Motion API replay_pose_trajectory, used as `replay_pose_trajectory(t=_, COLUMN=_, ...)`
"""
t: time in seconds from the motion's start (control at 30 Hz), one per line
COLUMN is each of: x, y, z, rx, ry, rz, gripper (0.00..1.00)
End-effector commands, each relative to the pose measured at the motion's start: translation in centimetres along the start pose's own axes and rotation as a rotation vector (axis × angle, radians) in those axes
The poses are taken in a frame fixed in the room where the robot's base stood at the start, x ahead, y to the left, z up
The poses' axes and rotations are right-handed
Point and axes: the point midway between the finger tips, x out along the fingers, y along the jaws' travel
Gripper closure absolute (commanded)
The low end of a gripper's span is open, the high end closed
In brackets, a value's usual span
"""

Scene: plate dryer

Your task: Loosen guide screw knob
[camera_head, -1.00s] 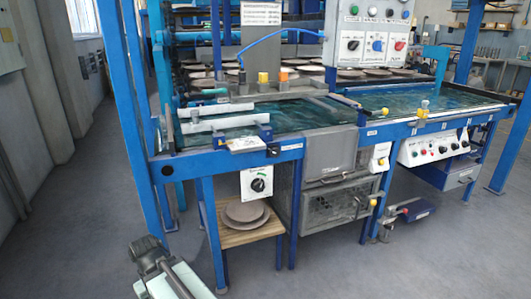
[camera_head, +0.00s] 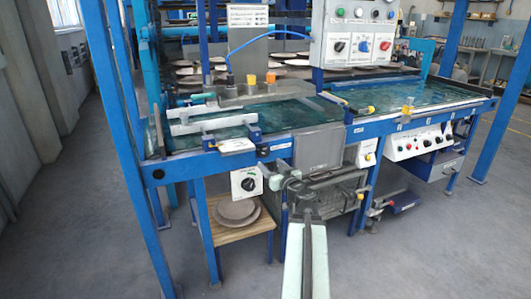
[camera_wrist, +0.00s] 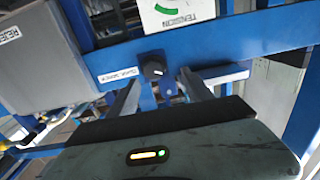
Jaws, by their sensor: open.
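The guide screw knob (camera_wrist: 154,69) is small, black and round with a pale mark. It sits on the blue frame beam (camera_wrist: 225,42) beside a white label (camera_wrist: 119,75) in the wrist view. My gripper (camera_wrist: 160,88) is open, one finger on each side of the knob in the picture. The knob appears just beyond the fingertips, and nothing is held. Whether a finger touches the beam cannot be told.
A white box with a black dial (camera_head: 246,183) hangs under the beam. A grey door (camera_head: 318,147) and a mesh crate (camera_head: 345,222) are close to my arm. A wooden shelf (camera_head: 236,243) holds brown plates. The floor in front is clear.

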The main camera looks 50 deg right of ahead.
Motion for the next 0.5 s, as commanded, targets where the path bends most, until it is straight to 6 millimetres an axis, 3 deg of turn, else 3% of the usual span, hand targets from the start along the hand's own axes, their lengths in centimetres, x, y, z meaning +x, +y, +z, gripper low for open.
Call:
replay_pose_trajectory(t=0.07, x=-0.4, y=1.3, z=-0.4, rx=-0.003, ry=0.013, rz=0.028, gripper=0.41)
replay_pose_trajectory(t=0.27, x=0.1, y=1.4, z=-0.4, rx=-0.005, ry=0.015, rz=0.030, gripper=0.41)
replay_pose_trajectory(t=0.5, x=3.8, y=1.5, z=-0.4, rx=-0.005, ry=0.014, rz=0.026, gripper=0.41)
